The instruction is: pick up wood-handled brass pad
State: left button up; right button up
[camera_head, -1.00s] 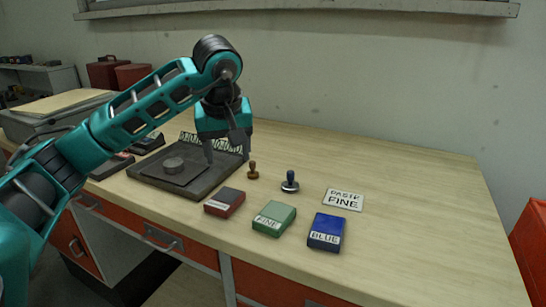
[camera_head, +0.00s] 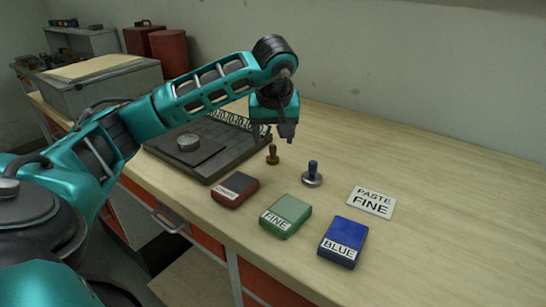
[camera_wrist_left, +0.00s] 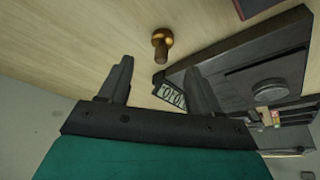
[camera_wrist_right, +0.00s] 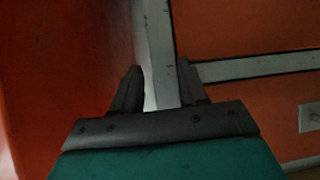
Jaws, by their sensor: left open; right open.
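The wood-handled brass pad (camera_head: 273,155) stands upright on the table, just right of the dark tray. In the left wrist view the pad (camera_wrist_left: 161,43) shows its round brass end and wooden handle, ahead of the fingers and apart from them. My left gripper (camera_head: 272,138) is open and empty above the table, close behind and over the pad. In the left wrist view its two fingers (camera_wrist_left: 158,82) are spread. My right gripper (camera_wrist_right: 158,80) is open and empty, facing orange panels and a pale frame; it does not show in the head view.
A blue-handled pad (camera_head: 312,174) stands right of the brass one. Red (camera_head: 235,190), green (camera_head: 286,216) and blue (camera_head: 343,241) boxes line the front. A "PASTE FINE" card (camera_head: 371,202) lies to the right. The dark tray (camera_head: 209,167) holds a round disc (camera_head: 188,142). The right side of the table is clear.

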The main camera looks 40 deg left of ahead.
aim_at(272, 146)
pick_arm(q)
jog(key=x, duration=0.5)
jog(key=shift+s+f, duration=0.1)
jog(key=shift+f, duration=0.15)
grip_shut()
dwell(0.4)
